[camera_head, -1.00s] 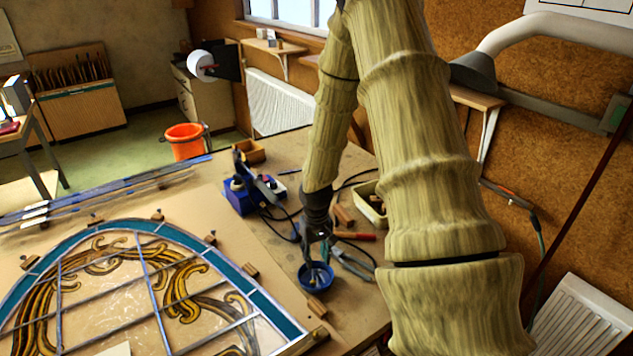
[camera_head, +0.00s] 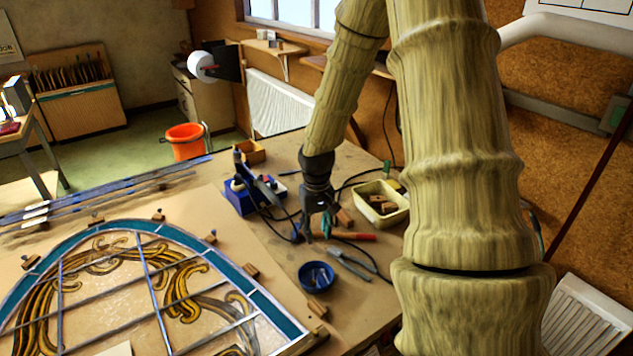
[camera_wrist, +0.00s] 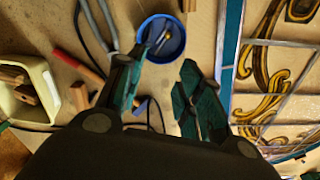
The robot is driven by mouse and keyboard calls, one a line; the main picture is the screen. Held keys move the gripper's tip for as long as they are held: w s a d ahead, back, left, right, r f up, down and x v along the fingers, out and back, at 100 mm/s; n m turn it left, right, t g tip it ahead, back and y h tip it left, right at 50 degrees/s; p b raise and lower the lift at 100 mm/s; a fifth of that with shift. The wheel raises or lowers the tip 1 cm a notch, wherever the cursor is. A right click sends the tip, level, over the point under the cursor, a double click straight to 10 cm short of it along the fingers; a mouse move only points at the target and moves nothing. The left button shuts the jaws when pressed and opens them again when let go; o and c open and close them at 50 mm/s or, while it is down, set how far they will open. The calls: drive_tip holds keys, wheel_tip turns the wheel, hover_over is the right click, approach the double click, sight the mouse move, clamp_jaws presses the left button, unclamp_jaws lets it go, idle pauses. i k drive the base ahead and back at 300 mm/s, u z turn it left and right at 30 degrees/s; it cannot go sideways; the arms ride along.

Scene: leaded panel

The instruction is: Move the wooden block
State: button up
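Several small wooden blocks are in view, and I cannot tell which one the task means. One block (camera_head: 345,217) lies by the red-handled hammer (camera_head: 355,236), and it also shows in the wrist view (camera_wrist: 80,96). Others lie in the cream tray (camera_head: 399,217), seen at the left of the wrist view (camera_wrist: 45,82). Another block (camera_head: 317,308) lies at the panel's corner, near the blue dish (camera_head: 317,277). My gripper (camera_head: 317,236) hangs above the bench between the soldering station and the hammer. In the wrist view its fingers (camera_wrist: 162,95) are apart with nothing held between them.
The leaded panel (camera_head: 140,240) fills the left of the bench, with small blocks around its edge. A blue soldering station (camera_head: 243,195) stands left of my gripper. Pliers (camera_head: 350,262) and cables lie close by. The bench right of the dish is mostly bare.

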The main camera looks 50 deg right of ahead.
sight(251, 270)
drive_tip(key=k, duration=1)
